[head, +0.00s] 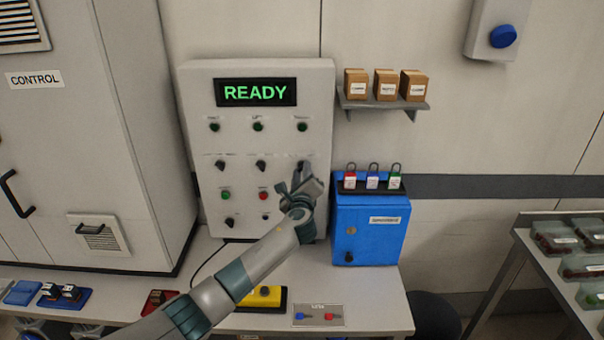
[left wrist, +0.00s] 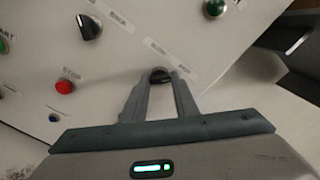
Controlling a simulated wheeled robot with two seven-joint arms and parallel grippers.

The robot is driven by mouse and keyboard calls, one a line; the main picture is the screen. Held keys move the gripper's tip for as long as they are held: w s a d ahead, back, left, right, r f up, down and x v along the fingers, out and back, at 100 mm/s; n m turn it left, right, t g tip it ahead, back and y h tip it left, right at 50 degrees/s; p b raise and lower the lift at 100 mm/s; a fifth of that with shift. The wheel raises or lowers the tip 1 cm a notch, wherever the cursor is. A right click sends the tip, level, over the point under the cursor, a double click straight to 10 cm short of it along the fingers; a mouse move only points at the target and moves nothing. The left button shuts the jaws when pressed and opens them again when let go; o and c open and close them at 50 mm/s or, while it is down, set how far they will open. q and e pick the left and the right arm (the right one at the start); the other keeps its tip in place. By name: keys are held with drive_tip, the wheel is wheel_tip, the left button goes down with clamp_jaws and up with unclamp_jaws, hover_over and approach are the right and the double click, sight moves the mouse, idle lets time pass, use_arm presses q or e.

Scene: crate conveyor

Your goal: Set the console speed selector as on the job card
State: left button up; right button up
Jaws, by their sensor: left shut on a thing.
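The grey console (head: 200,90) stands on the bench against the wall, with a green "READY" display (head: 256,92). It bears green lamps, black selector knobs, and a green and a red button. My left gripper (head: 304,183) is at the right knob of the middle row and mostly covers it in the head view. In the left wrist view its fingers are shut on this black selector knob (left wrist: 160,74). The labels by the knob are too small to read, and I cannot tell its setting. I cannot make out a job card. My right gripper is not in view.
A blue cabinet (head: 370,236) with several padlocks on top stands just right of the console. A shelf (head: 384,106) with small boxes hangs above it. A yellow box (head: 262,297) and a key tray (head: 318,315) lie on the bench. A control cabinet (head: 95,130) is left.

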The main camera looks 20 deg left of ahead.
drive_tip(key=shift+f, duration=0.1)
use_arm(q)
drive_tip(key=shift+f+n+b, duration=0.2)
drive_tip(key=shift+n+b, duration=0.7)
drive_tip(key=n+b, duration=0.5)
drive_tip(key=n, duration=0.1)
drive_tip(key=n+b, duration=0.2)
drive_tip(key=n, duration=0.1)
drive_tip(key=shift+n, duration=0.3)
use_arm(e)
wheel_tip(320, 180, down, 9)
use_arm(q)
drive_tip(key=n+b, duration=0.3)
drive_tip(key=n, duration=0.3)
drive_tip(key=shift+n+b, duration=0.3)
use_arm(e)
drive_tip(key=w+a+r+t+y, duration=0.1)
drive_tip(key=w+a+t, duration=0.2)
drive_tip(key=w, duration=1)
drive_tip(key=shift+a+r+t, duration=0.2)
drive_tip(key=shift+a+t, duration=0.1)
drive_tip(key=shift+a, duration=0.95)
